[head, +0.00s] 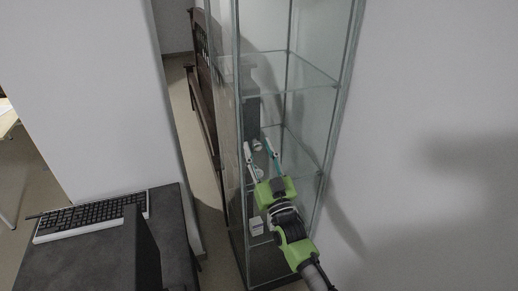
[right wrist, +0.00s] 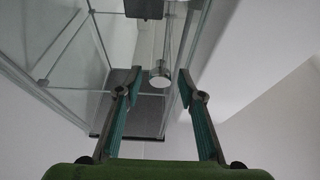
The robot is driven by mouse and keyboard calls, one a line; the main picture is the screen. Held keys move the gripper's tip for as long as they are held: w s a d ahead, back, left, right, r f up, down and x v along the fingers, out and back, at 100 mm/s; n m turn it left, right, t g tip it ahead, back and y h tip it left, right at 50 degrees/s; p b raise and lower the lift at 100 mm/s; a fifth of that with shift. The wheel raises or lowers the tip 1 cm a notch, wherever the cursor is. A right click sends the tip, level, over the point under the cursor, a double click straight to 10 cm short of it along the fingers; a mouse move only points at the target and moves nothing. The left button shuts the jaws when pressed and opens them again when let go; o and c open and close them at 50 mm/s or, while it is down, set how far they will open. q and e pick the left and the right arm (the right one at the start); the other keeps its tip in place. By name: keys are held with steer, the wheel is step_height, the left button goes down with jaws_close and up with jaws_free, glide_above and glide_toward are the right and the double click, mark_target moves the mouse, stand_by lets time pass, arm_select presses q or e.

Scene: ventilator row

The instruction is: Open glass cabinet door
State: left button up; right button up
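The glass cabinet (head: 345,60) stands tall in the middle of the head view, with clear panes, thin metal edges and glass shelves. I cannot tell which pane is the door or whether it stands ajar. My right gripper (head: 258,146) is in front of the cabinet, pointing at it, with its fingers spread and nothing held. In the right wrist view the open fingers (right wrist: 159,86) frame a small round metal piece (right wrist: 160,77), which appears beyond the fingertips. I cannot tell whether it is a handle. My left gripper is not in view.
A dark desk (head: 75,262) with a keyboard (head: 92,214) stands at the lower left. A dark wooden piece of furniture (head: 203,95) stands behind the cabinet's left side. A white wall (head: 430,120) is close on the right. A narrow strip of floor shows between desk and cabinet.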

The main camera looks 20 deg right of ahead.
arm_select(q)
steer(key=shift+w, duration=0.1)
arm_select(e)
steer(key=shift+c, duration=0.4)
jaws_close()
steer(key=shift+s, duration=0.2)
